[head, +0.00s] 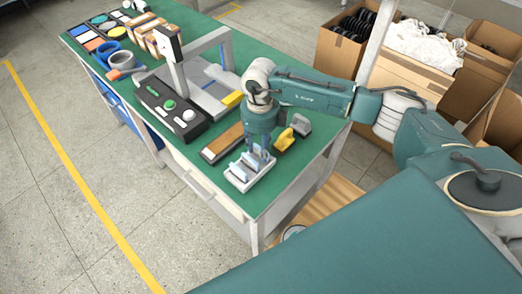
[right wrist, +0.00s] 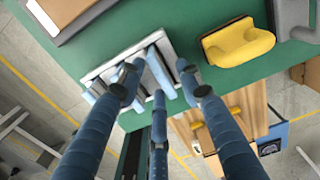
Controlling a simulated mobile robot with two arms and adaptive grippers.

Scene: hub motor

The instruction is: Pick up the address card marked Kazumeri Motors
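No lettering for Kazumeri Motors can be read in either view, so I cannot tell which piece is the address card. A pale grey-white holder with upright slats (head: 240,184) sits at the near end of the green bench; it also shows in the right wrist view (right wrist: 97,77). My right gripper (head: 261,158) points down just over it. In the right wrist view my right gripper's fingers (right wrist: 157,80) are spread apart, with their tips close over the slats. Contact cannot be made out. My left gripper is not in view.
Beside the holder are a brown-topped block (head: 222,142) and a yellow-handled tool (head: 284,140). A press with a dark button panel (head: 170,112) stands farther along the green bench (head: 215,178). Cardboard boxes (head: 340,50) stand behind. The bench edge is close to the holder.

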